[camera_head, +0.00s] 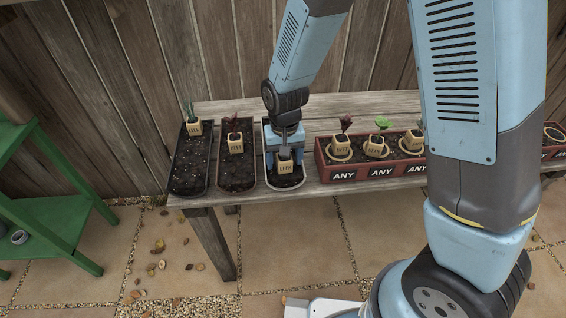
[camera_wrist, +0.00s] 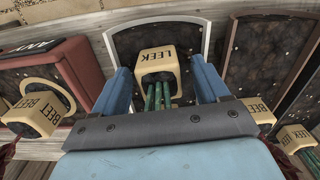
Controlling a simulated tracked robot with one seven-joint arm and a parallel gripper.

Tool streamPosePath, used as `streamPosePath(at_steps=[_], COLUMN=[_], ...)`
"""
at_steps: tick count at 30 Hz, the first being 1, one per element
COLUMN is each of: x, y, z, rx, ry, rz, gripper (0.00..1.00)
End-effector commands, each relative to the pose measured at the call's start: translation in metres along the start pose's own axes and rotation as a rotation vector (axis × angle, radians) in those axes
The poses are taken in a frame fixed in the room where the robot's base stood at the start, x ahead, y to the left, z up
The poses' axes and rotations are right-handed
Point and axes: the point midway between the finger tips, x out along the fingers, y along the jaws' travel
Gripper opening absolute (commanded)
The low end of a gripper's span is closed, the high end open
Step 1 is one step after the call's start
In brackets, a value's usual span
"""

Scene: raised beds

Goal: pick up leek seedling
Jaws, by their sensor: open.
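A leek seedling, a tan cube labelled LEEK (camera_wrist: 158,60) with green stems, sits upright in a dark soil tray with a pale rim. In the head view the same cube (camera_head: 285,167) shows below my gripper (camera_head: 284,148). In the wrist view my gripper (camera_wrist: 162,80) is open, its blue fingers on either side of the seedling, with gaps between them and the cube. Another leek seedling (camera_head: 194,127) stands in the far left tray, and its cube also shows at the wrist view's right edge (camera_wrist: 295,138). The fingers partly hide the near leek's stems in the head view.
A beet seedling (camera_head: 235,142) stands in the middle dark tray. A red planter (camera_head: 369,172) marked ANY holds several seedlings in ring sockets, close beside the tray on the right. A wooden fence rises behind the bench (camera_head: 215,197). A green stand (camera_head: 82,212) is at the left.

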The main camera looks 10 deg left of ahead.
Motion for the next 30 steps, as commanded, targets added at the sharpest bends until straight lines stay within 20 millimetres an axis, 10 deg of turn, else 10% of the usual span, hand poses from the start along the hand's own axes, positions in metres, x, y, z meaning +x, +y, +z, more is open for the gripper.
streamPosePath(at_steps=[20, 30], x=[-0.0004, -0.004], y=[0.0005, 0.0004], z=[-0.0001, -0.0004], rx=[0.001, 0.001], ry=[0.0, 0.001], rz=[0.0, 0.0], gripper=[0.2, 0.18])
